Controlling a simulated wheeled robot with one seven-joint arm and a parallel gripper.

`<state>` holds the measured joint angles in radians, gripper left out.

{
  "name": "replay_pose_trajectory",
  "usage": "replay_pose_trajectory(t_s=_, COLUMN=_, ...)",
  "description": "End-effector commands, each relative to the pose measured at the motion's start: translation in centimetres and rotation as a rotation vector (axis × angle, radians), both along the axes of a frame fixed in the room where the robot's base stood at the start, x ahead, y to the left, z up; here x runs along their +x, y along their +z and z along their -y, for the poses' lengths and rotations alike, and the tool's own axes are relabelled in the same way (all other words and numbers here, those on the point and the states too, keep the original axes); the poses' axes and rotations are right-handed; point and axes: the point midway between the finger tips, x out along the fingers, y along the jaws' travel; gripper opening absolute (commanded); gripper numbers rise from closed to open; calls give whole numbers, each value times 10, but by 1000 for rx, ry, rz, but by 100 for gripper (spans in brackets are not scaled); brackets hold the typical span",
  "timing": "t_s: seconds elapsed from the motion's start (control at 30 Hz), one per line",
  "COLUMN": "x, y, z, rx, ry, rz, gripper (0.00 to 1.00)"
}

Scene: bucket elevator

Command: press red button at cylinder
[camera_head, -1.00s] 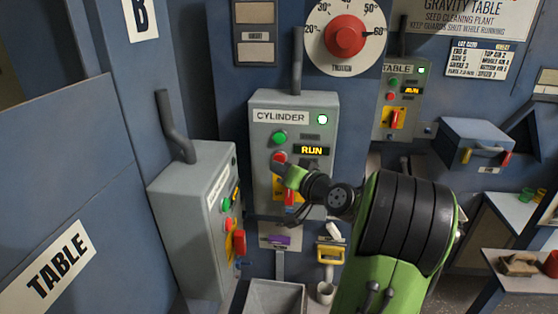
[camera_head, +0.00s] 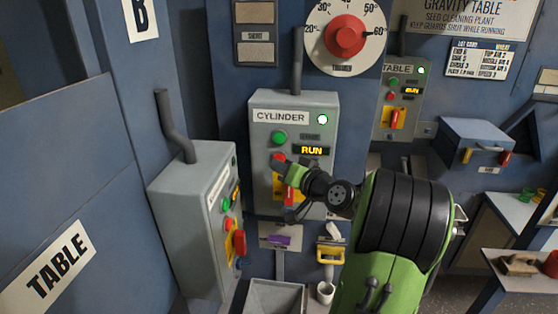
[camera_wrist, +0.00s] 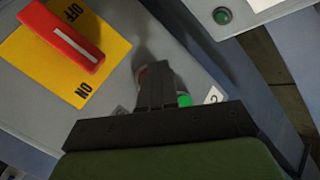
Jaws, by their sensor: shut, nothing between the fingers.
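The grey CYLINDER box (camera_head: 325,130) hangs on the blue wall, its lamp lit and its display (camera_head: 311,150) reading RUN. Its green button (camera_head: 279,137) is above its red button (camera_head: 279,158). My gripper (camera_head: 277,168) is at the box face, with its fingertips at the lower edge of the red button. In the wrist view my gripper (camera_wrist: 158,78) is shut and empty. Its fingers cover most of the red button (camera_wrist: 142,74), and the green button (camera_wrist: 184,100) shows beside them. I cannot tell whether the fingertips touch the red button.
A red OFF/ON handle (camera_wrist: 62,35) on a yellow plate sits close to the fingers. Another grey control box (camera_head: 190,230) projects at the left. The TABLE box (camera_head: 400,120) is farther back at the right. A hopper (camera_head: 275,298) stands below.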

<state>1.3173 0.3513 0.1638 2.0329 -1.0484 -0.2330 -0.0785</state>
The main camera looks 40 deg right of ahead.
Motion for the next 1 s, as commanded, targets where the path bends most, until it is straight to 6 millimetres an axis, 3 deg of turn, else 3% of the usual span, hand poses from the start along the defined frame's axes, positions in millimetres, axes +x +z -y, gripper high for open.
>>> replay_pose_trajectory(t_s=1.0, x=6, y=0, z=8, rx=0, ry=-1, rz=1, gripper=0)
